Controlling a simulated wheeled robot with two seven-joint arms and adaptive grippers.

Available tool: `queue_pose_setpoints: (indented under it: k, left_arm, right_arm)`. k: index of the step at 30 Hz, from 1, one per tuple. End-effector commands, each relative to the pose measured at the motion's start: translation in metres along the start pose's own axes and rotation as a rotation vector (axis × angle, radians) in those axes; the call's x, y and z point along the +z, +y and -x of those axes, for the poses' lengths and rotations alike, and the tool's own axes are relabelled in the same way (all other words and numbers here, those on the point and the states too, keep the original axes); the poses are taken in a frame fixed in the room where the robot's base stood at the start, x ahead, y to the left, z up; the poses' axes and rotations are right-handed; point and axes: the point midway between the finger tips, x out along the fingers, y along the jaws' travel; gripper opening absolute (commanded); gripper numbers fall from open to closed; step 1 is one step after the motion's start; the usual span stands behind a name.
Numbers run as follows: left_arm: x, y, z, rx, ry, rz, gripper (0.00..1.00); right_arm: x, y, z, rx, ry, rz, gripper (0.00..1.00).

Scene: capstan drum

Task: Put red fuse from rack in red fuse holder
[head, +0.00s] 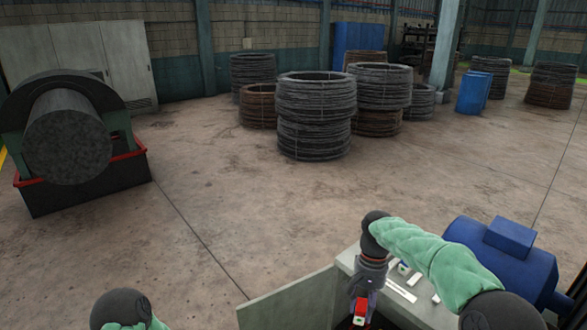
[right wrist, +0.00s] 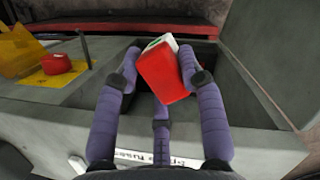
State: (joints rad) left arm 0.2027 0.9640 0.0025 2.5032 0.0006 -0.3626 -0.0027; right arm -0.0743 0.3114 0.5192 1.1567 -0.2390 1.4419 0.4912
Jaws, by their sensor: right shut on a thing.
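My right gripper (head: 364,289) is shut on the red fuse (head: 361,309) and points down over the open grey cabinet (head: 290,299). In the right wrist view, the red fuse (right wrist: 165,78), a red block with a white and green end, is tilted between the fingertips. It hangs above a dark open compartment (right wrist: 215,95). A red fuse holder cannot be made out for certain. The rack is not clearly seen; a white label strip (right wrist: 150,158), partly hidden, ends in "fuses". Of my left arm only a dark joint and green sleeve show at the bottom left; its gripper is out of view.
A red knob-like part (right wrist: 58,64) sits on a yellow plate left of the compartment, beside a thin upright rod (right wrist: 84,48). Cabinet walls surround the compartment. A blue motor (head: 500,262) stands right of the cabinet. Wire coils (head: 316,115) are far off on clear floor.

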Motion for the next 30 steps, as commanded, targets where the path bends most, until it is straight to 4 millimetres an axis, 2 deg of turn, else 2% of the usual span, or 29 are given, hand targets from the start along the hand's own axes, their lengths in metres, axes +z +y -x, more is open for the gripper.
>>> queue_pose_setpoints:
  k: [5, 15, 18, 22, 30]
  left_arm:
    - [0.0, -0.001, -0.003, 0.0, 0.0, 0.0, 0.4]
    - [0.0, -0.001, -0.002, 0.0, 0.0, 0.0, 0.4]
    - [0.0, -0.001, -0.002, 0.0, 0.0, 0.0, 0.4]
    - [0.0, -0.001, -0.002, 0.0, 0.0, 0.0, 0.4]
    - [0.0, -0.001, -0.002, 0.0, 0.0, 0.0, 0.4]
  right_arm:
    - [-0.002, 0.0, -0.022, 0.018, -0.003, 0.034, 0.05]
    - [0.012, 0.014, -0.127, 0.074, -0.002, 0.221, 0.05]
    - [0.017, 0.017, -0.147, 0.079, -0.002, 0.265, 0.05]
    - [0.021, 0.018, -0.159, 0.083, -0.001, 0.293, 0.05]
    - [0.021, 0.018, -0.16, 0.082, 0.0, 0.296, 0.05]
